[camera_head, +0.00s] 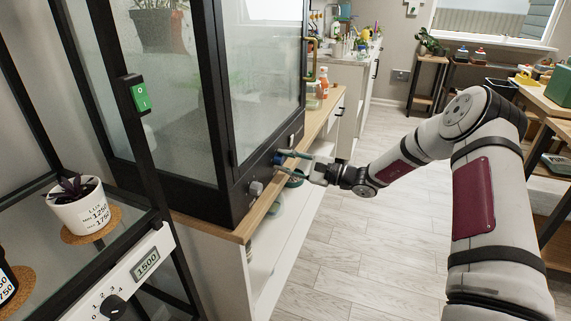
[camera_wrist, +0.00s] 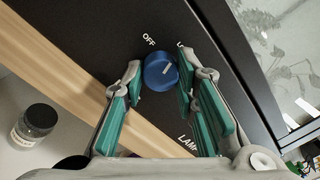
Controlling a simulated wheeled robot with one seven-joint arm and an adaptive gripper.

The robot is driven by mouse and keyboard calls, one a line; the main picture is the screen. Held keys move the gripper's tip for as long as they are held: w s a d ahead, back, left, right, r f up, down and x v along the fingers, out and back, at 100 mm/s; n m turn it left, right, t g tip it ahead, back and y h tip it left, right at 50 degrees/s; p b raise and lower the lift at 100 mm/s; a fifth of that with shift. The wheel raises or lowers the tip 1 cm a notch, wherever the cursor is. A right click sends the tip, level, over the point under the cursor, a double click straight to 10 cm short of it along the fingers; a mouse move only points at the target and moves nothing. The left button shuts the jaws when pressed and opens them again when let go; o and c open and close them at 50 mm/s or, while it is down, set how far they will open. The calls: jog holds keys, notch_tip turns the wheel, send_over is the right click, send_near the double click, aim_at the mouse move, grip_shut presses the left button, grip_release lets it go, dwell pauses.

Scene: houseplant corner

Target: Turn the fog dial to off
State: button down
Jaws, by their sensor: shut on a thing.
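A round blue dial (camera_wrist: 160,72) sits on the black front panel (camera_wrist: 95,40) in the wrist view. Its pale pointer mark slants toward the upper right, toward a partly hidden label starting with L. The word OFF is printed above left of the dial. My gripper (camera_wrist: 159,80) is shut on the blue dial, one finger on each side. In the head view, my gripper (camera_head: 286,161) reaches the cabinet's lower front frame, where the blue dial (camera_head: 278,159) shows small. The dial's own name is not readable.
A grey knob (camera_head: 255,188) sits on the same frame, nearer the camera. The glass cabinet (camera_head: 265,80) looks misted inside. A wooden ledge (camera_head: 240,232) runs below the panel. A dark-lidded jar (camera_wrist: 37,122) stands at lower left in the wrist view. The floor (camera_head: 360,230) is clear.

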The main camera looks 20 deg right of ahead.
jog(key=n+b, duration=0.2)
jog(key=n, duration=0.3)
jog(key=shift+d+f+n, duration=0.1)
jog(key=shift+n, duration=0.3)
jog(key=n+b, duration=0.2)
jog(key=n, duration=0.3)
jog(key=shift+g+b, duration=0.3)
jog(key=shift+g, duration=0.1)
jog(key=c, duration=1.3)
grip_release()
jog(key=v, duration=1.2)
jog(key=shift+f, duration=0.1)
